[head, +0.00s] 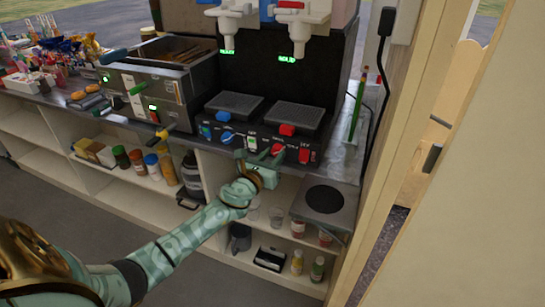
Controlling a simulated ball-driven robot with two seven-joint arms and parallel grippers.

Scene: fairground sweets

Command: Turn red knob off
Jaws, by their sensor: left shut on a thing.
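The red knob (277,149) is on the front panel of the black drinks machine (235,140), to the right of a blue knob (227,137). My left gripper (266,157) reaches up to the panel from the lower left and is shut on the red knob. Its green fingers cover part of the knob, so its exact angle is hard to tell. My right gripper is out of view.
Two drip trays (300,115) top the machine, below white dispensers (299,22). A metal fryer-like unit (155,85) stands to the left. Shelves below hold bottles and glasses. A wooden post (415,110) bounds the right side.

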